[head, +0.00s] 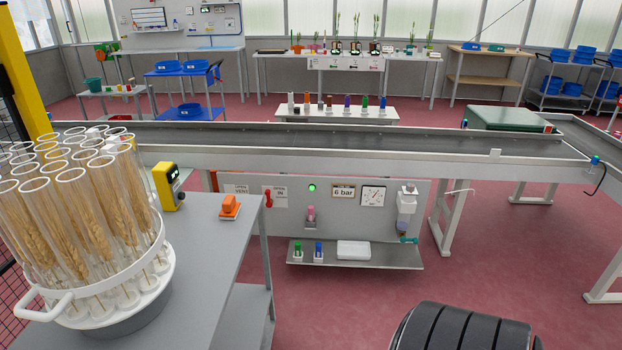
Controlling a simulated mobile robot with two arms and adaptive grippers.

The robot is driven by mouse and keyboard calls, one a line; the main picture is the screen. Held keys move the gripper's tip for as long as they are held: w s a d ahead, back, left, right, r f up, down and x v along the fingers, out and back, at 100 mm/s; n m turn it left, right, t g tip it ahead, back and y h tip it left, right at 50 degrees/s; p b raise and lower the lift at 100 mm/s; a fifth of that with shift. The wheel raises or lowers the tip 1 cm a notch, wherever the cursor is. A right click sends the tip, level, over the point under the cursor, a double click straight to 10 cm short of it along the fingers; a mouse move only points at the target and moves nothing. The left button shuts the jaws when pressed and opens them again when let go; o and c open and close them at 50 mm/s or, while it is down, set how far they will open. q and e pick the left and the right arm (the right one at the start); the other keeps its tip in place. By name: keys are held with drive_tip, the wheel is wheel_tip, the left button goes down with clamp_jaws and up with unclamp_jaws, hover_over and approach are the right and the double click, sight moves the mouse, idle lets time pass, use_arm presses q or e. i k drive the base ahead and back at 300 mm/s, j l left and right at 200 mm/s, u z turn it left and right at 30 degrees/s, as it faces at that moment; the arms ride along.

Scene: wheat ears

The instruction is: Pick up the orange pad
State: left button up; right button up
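A small orange block (230,200) sits on a flat orange base on the grey table (196,255) at the left, near its right edge. It is the only thing on that table that looks like the orange pad, and I cannot tell whether the block and base are one piece.
A white carrier of glass tubes with wheat ears (95,230) stands on the table, left of the pad. A conveyor (380,150) runs behind. The table front beside the carrier is clear.

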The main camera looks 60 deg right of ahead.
sight(231, 208)
drive_tip(key=z, duration=1.2)
drive_tip(key=u, duration=2.25)
drive_tip(key=z, duration=2.25)
drive_tip(key=u, duration=0.7)
drive_tip(key=i+l+u, duration=0.2)
drive_tip(key=l+u, duration=0.25)
drive_tip(key=i+l+u, duration=0.1)
drive_tip(key=l+u, duration=1.3)
